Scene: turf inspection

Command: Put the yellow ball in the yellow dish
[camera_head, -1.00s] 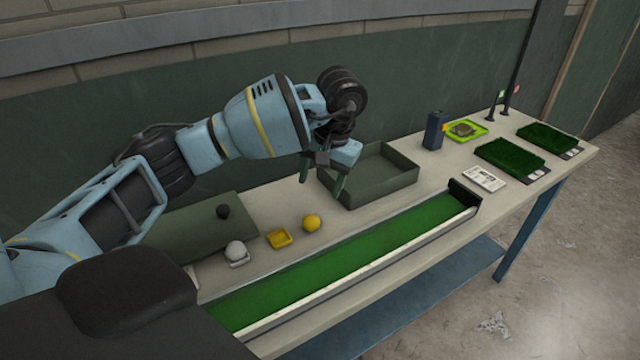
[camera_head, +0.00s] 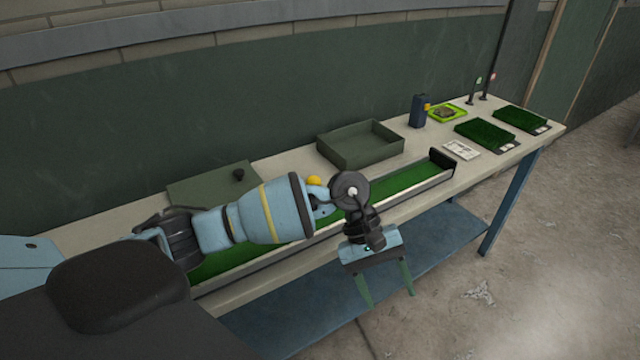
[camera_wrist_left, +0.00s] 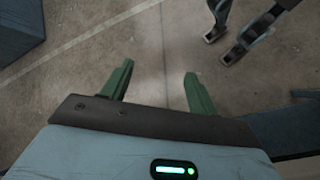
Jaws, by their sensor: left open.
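The yellow ball (camera_head: 314,181) shows just above my left arm in the head view, its lower part hidden by the arm. The yellow dish is hidden behind my left arm. My left gripper (camera_head: 387,299) is open and empty, in front of the table's front edge and pointing down over the floor. In the left wrist view its two green fingers (camera_wrist_left: 157,88) are spread with only floor between them. In the left wrist view, part of another gripper (camera_wrist_left: 226,45) shows at the top, with two fingers apart.
A green turf lane (camera_head: 407,178) runs along the table front. Behind it are an open grey-green box (camera_head: 347,159) and a flat lid with a black knob (camera_head: 238,174). A dark blue can (camera_head: 418,111), lime tray (camera_head: 434,115) and turf samples (camera_head: 486,135) stand at the right.

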